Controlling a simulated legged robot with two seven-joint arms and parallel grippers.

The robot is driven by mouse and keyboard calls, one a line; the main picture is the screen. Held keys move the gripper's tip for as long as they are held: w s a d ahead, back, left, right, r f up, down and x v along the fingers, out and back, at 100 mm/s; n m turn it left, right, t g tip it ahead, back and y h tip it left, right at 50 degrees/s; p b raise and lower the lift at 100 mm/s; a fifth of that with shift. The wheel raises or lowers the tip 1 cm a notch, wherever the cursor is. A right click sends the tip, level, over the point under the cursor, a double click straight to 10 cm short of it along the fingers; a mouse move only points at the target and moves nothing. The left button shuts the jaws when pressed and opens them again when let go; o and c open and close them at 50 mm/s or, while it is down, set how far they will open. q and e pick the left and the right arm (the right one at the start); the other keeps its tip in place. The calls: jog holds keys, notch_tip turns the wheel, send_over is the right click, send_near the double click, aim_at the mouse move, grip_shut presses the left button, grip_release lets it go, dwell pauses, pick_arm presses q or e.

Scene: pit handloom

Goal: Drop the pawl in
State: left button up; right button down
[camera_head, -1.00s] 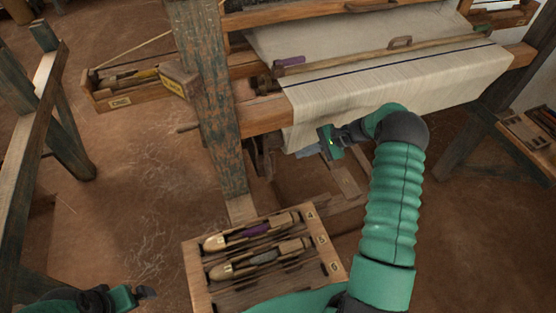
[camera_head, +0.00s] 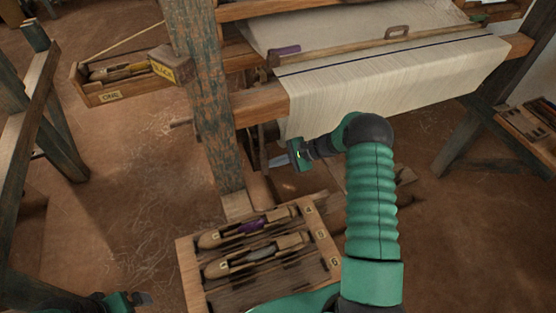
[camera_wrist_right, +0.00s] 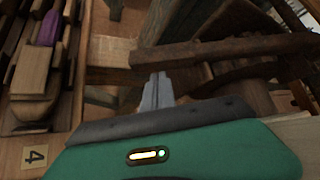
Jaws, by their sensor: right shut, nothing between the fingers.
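My right gripper (camera_head: 279,161) is shut and empty below the cloth, just right of a dark upright wooden piece (camera_head: 262,150) beside the loom's front post. In the right wrist view its closed grey fingers (camera_wrist_right: 157,92) point at a dark wooden bar (camera_wrist_right: 220,50), which crosses just beyond the tips. A curved dark part (camera_wrist_right: 238,72), perhaps a ratchet wheel, lies behind the bar. I cannot tell for sure which piece is the pawl, or whether the fingers touch the bar. My left gripper (camera_head: 142,299) is at the bottom left, away from the loom; its jaws are too small to judge.
The painted post (camera_head: 205,100) and front beam (camera_head: 262,109) bound the space. Cream cloth (camera_head: 390,85) hangs over the beam. A numbered shuttle rack (camera_head: 190,275) stands in front; it also shows at left in the wrist view (camera_wrist_right: 80,70).

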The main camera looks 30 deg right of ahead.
pick_arm(q)
jog(key=w+p+v, duration=0.1)
jog(key=p+v, duration=0.5)
jog(key=shift+a+r+p, duration=0.25)
jog(key=shift+a+p, duration=0.05)
jog(key=shift+a, duration=0.1)
pick_arm(e)
jog(key=s+a+r+m+g, duration=0.1)
jog(key=s+r+g, duration=0.1)
jog(key=r, duration=0.5)
jog(key=shift+s+a+r+m+g+y, duration=0.2)
jog(key=shift+s+r+m+g+y, duration=0.15)
jog(key=shift+s, duration=0.4)
pick_arm(q)
jog(key=shift+d, duration=0.2)
pick_arm(e)
jog(key=shift+d+f, duration=0.1)
jog(key=shift+f, duration=0.15)
